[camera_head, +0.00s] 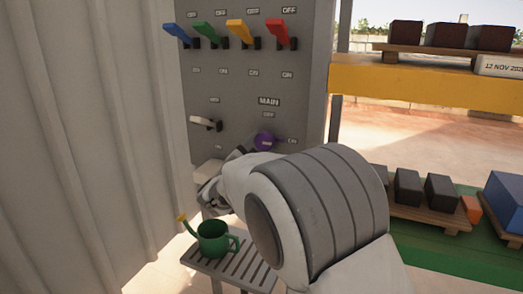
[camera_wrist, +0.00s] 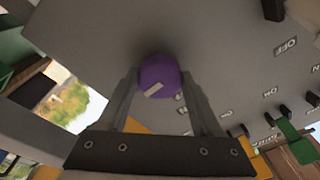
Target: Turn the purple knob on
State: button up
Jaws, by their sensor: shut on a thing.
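The purple knob (camera_head: 265,141) sits low on the grey control panel, below the label MAIN. An OFF label is above it and an ON label to its right. In the wrist view the purple knob (camera_wrist: 160,77) is between the two fingers of my gripper (camera_wrist: 162,92), which is shut on it. A pale mark shows on the knob's face, tilted in the wrist view. In the head view my arm hides most of my gripper and the area below the knob.
Blue, green, yellow and red levers (camera_head: 240,32) line the top of the panel (camera_head: 225,75). A white lever (camera_head: 205,122) is left of the knob. A green watering can (camera_head: 213,238) stands on a slatted stool (camera_head: 235,270) below. A yellow-beamed rack (camera_head: 420,82) is to the right.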

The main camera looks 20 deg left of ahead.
jog(key=shift+m, duration=0.4)
jog(key=o, duration=1.4)
jog(key=shift+c, duration=0.2)
jog(key=s+a+f+p, duration=0.1)
jog(key=s+p, duration=0.2)
jog(key=s, duration=1.4)
jog(key=shift+s+a+f, duration=0.15)
jog(key=shift+a+f, duration=0.05)
jog(key=shift+f, duration=0.1)
